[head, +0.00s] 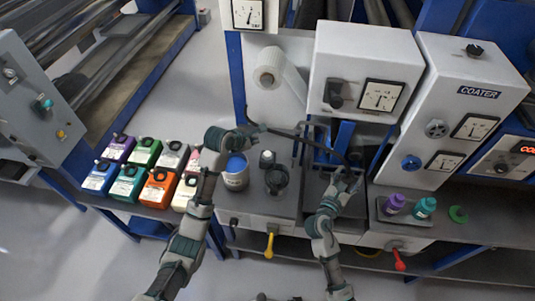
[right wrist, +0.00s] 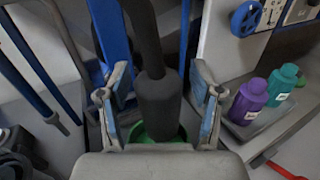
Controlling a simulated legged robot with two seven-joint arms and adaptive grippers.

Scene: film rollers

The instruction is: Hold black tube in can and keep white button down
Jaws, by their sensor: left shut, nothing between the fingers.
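The black tube (right wrist: 158,100) hangs between the fingers of my right gripper (right wrist: 160,112) in the right wrist view, with gaps on both sides. That gripper is open around it. The tube's lower end meets a green round opening (right wrist: 178,134), likely the can, mostly hidden by my gripper. In the head view my right gripper (head: 345,180) is at the middle machine's tray, and the black tube (head: 300,136) runs to it from the left. My left gripper (head: 250,130) is shut and empty beside the white machine's front.
A can of blue paint (head: 236,172) and a dark jar (head: 277,180) stand by my left arm. Colored containers (head: 122,183) line the bench at left. Purple (head: 394,204) and teal (head: 424,208) bottles stand on a tray at right.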

